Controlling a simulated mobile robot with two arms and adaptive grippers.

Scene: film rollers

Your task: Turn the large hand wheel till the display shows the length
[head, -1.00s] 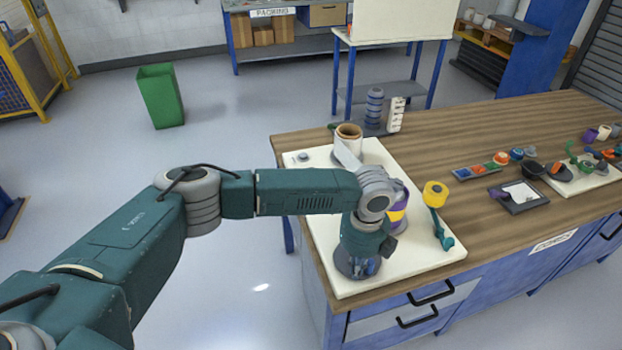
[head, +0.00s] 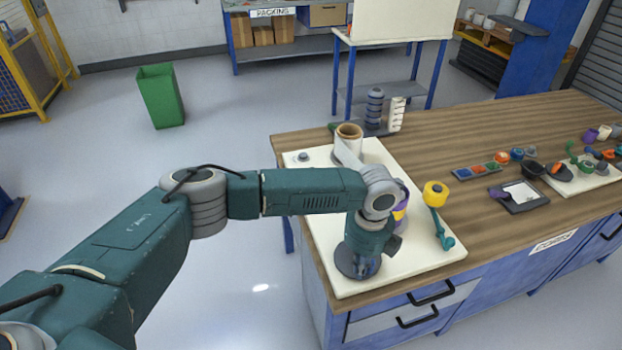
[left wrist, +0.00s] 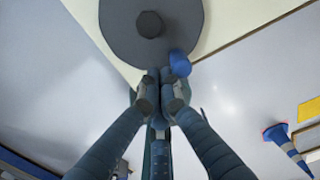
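The large hand wheel is a dark grey disc (head: 345,264) at the front left of a cream board. In the left wrist view the grey wheel (left wrist: 185,22) has a dark hub and a blue knob (left wrist: 180,64) near its rim. My left gripper (head: 366,262) points down over the wheel. In the left wrist view its fingertips (left wrist: 160,79) are close together right beside the blue knob. I cannot tell whether part of the knob is between them. No readable display shows. My right gripper is out of view.
The cream board (head: 318,240) lies on a wooden bench and carries a pale roll (head: 348,144), a purple and yellow part (head: 401,212) partly behind my wrist, and a yellow-topped teal lever (head: 437,205). Small parts and a dark tray (head: 518,197) stand to the right.

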